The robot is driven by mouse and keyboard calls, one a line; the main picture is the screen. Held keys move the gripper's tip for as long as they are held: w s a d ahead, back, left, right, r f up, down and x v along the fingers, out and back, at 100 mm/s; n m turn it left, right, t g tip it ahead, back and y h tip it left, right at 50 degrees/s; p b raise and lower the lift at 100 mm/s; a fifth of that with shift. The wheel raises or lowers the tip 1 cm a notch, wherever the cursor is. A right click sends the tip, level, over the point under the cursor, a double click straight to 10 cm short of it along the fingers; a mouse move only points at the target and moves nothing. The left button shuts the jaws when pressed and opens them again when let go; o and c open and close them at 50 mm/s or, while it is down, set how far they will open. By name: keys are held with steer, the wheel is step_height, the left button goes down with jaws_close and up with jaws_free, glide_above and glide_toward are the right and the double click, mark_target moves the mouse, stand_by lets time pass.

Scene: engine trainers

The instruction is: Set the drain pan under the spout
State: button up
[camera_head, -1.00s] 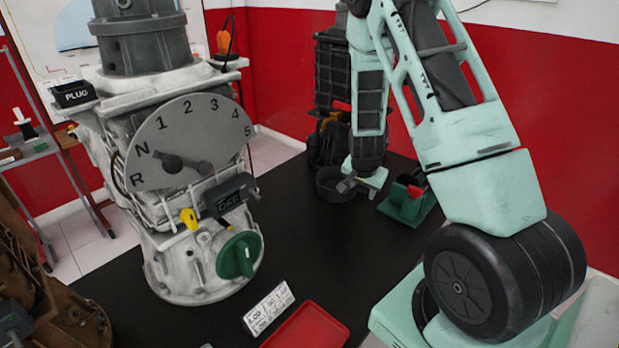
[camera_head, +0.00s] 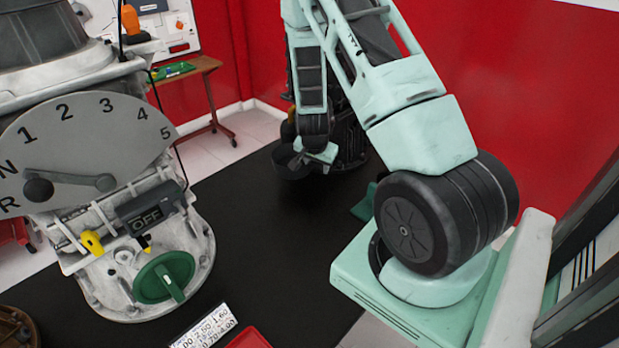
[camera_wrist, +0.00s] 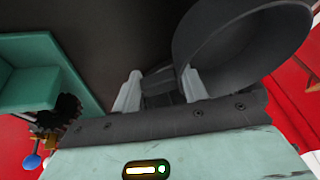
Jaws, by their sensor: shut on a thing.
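The drain pan is a dark grey round pan (camera_head: 288,163), beyond the middle of the black table in the head view. It also shows large at the upper right of the wrist view (camera_wrist: 235,50). My gripper (camera_head: 308,160) is beside the pan. In the wrist view its two pale fingers (camera_wrist: 160,88) are shut on the pan's short dark handle. I cannot tell how far the pan is above the table. The grey engine trainer stands at the left, with a yellow lever (camera_head: 92,242) and a green round knob (camera_head: 164,277) low on it. I cannot make out the spout for certain.
A green holder (camera_head: 364,203) stands on the black table (camera_head: 262,230), partly behind my arm. A white number card (camera_head: 203,326) and a red tray (camera_head: 250,338) lie at the front edge. A dark engine unit (camera_head: 350,135) stands behind my gripper. The table's middle is clear.

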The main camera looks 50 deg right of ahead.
steer(key=shift+f+p, duration=0.4)
steer(key=shift+f, duration=2.5)
steer(key=shift+f, duration=0.1)
steer(key=shift+f, duration=0.15)
steer(key=o, duration=1.3)
